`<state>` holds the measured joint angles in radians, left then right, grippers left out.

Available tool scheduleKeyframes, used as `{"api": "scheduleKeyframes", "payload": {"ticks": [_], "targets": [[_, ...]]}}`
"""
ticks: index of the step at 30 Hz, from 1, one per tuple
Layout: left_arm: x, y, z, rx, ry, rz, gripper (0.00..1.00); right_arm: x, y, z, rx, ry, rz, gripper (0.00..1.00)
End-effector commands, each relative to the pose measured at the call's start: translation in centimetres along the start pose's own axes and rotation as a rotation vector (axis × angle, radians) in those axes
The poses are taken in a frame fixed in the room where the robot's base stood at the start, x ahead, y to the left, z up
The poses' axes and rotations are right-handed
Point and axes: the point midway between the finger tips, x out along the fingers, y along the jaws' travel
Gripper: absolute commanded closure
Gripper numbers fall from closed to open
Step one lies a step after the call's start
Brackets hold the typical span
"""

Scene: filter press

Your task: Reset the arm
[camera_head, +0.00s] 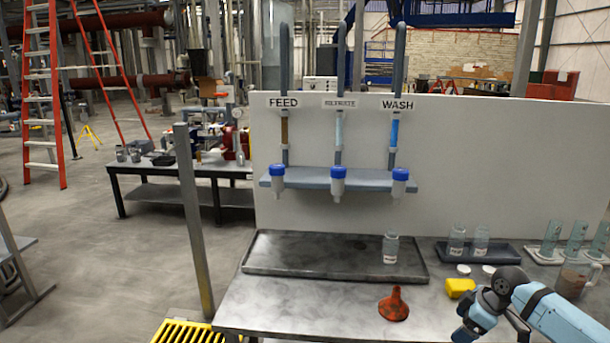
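My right arm (560,318) comes in from the lower right corner, over the right part of the bench. It is light blue with a dark joint, and it bends down toward the bottom edge. My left arm and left gripper are not in view.
The metal bench (290,305) carries a grey tray (310,258) with a clear bottle (390,247). A dark tray (510,256) with bottles and a brown beaker (571,282) are close too.

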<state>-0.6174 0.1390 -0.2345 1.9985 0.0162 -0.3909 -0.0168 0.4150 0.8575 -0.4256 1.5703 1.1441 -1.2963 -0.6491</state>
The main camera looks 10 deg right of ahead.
Motion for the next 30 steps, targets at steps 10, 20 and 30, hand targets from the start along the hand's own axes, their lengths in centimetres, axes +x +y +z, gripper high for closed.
{"api": "scheduleKeyframes", "payload": {"ticks": [10,20,30], "targets": [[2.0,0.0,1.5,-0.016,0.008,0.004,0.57,18.3,-19.2,1.1,0.154,0.197,0.085,0.16],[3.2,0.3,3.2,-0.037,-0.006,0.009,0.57,21.8,-33.7,2.8,0.410,0.435,0.218,0.16],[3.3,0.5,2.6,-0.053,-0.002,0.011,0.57,18.9,-39.6,4.4,0.570,0.555,0.337,0.16]]}}
